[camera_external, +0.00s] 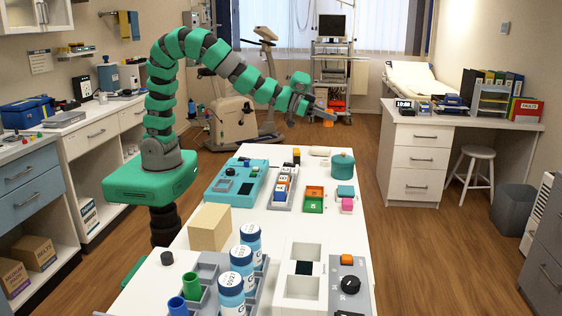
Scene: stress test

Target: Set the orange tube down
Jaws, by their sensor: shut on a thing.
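My gripper (327,112) is at the end of my green and grey arm, raised above the far end of the white table (262,225). It is shut on a small orange thing, seemingly the orange tube (328,123), which shows just under the fingertips. The tube looks clear of the table, with the floor and a trolley behind it. It is small here, so its tilt and the exact grip cannot be told. A grey rack (208,303) at the near left of the table holds a green tube (191,285) and a blue tube (177,306).
Labelled blue-white bottles (230,292) stand near the rack. A dial panel (349,285) is at the near right.

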